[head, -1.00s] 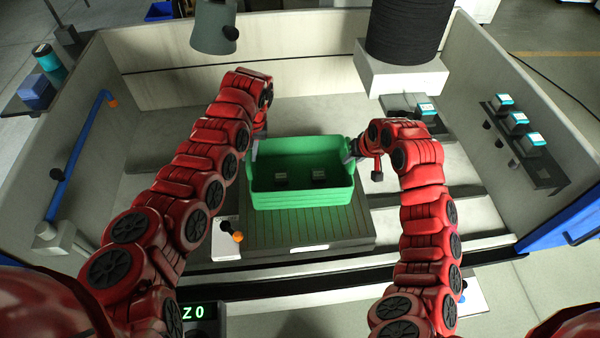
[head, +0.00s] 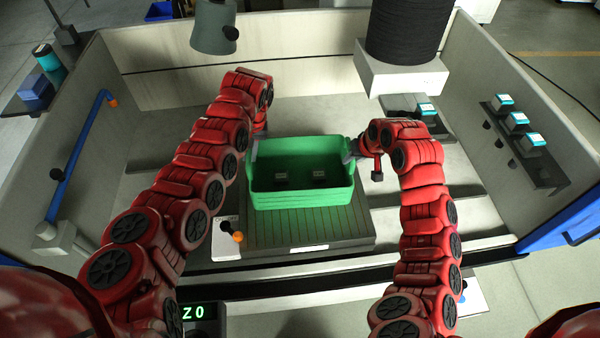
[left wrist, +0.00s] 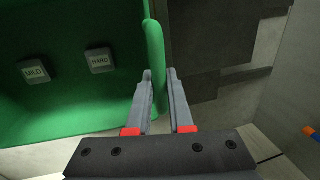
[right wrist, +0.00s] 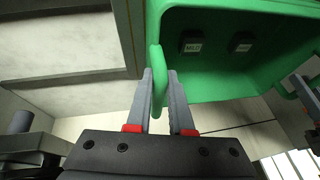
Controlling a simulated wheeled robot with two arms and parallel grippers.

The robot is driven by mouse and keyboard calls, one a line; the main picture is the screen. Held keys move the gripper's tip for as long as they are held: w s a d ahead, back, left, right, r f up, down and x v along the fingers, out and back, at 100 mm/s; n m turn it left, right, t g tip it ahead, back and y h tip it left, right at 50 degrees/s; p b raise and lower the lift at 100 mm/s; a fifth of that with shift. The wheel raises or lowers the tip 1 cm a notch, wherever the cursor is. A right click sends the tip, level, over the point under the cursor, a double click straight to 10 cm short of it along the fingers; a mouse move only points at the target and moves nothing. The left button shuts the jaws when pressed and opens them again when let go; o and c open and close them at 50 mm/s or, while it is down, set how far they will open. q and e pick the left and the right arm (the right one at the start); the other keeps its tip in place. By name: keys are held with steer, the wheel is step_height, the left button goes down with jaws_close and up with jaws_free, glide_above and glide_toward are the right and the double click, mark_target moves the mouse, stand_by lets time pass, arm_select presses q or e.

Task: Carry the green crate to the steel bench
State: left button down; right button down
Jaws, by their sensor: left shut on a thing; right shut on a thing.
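The green crate (head: 300,198) is upright over the grooved dark plate in the machine tank in the head view. Two small grey blocks sit inside it; in the left wrist view one reads MILD (left wrist: 34,71) and the other HARD (left wrist: 99,61). My left gripper (left wrist: 160,78) is shut on the crate's left end handle (left wrist: 156,55). My right gripper (right wrist: 160,78) is shut on the crate's right end handle (right wrist: 156,60). In the head view the fingers are partly hidden by my arms. I cannot tell whether the crate touches the plate. I cannot identify the steel bench.
The grooved plate (head: 310,232) lies under and in front of the crate. Tank walls rise at the back (head: 290,75), left and right. A black column on a white block (head: 400,78) hangs at back right. A blue pipe (head: 80,150) runs along the left wall.

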arm_select(q)
steer(key=shift+r, duration=0.15)
arm_select(e)
steer(key=shift+r, duration=0.15)
